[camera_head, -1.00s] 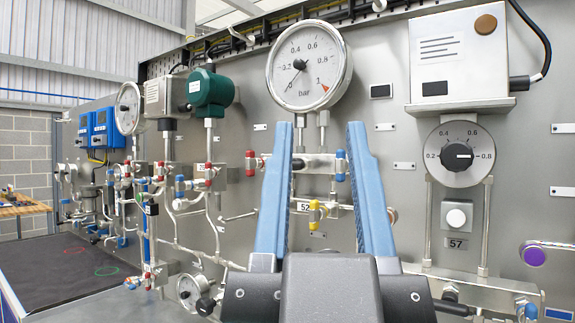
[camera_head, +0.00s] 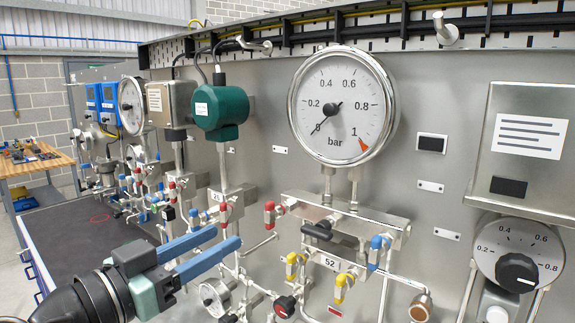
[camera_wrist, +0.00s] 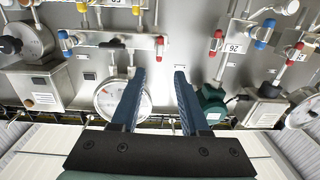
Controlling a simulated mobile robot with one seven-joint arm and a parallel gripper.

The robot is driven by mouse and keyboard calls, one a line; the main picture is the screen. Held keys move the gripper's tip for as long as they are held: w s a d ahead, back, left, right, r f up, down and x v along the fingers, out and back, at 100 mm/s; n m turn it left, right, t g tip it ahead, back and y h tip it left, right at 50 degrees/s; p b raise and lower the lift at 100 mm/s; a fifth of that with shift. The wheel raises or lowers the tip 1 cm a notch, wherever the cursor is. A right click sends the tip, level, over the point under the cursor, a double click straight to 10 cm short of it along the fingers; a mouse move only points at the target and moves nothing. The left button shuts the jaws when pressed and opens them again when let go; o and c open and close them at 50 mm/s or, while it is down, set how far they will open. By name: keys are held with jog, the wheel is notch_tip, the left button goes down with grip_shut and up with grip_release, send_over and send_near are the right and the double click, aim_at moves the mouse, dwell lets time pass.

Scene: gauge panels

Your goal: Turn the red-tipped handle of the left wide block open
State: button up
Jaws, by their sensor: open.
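A wide metal block (camera_head: 335,215) sits under the large round gauge (camera_head: 343,104). It has a red-tipped handle (camera_head: 270,213) at its left end and a blue-tipped one (camera_head: 375,251) at its right. The same red-tipped handle shows in the wrist view (camera_wrist: 160,46). Another block, under the green transmitter (camera_head: 220,107), carries a red-tipped handle (camera_head: 225,212). I cannot tell which block is the left wide one. My gripper (camera_head: 223,247) is open and empty, below and left of the large gauge's block. In the wrist view its fingers (camera_wrist: 160,72) point towards the panel.
Yellow-tipped handles (camera_head: 341,288) and pipes crowd the panel below the large gauge. A grey box and dial (camera_head: 515,258) are at the right. A dark bench top (camera_head: 75,230) and a wooden table (camera_head: 35,160) are at the left.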

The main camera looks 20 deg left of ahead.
aim_at(266, 211)
jog(key=shift+h, duration=0.3)
jog(key=p+x, duration=0.2)
jog(key=x, duration=0.1)
jog(key=p+x, duration=0.2)
jog(key=x, duration=0.2)
jog(key=p+x, duration=0.2)
jog(key=x, duration=0.1)
jog(key=shift+w+r, duration=0.35)
jog(key=shift+w, duration=0.05)
jog(key=shift+w+d+f, duration=0.2)
jog(key=shift+w+d, duration=0.05)
jog(key=shift+w, duration=0.45)
grip_shut()
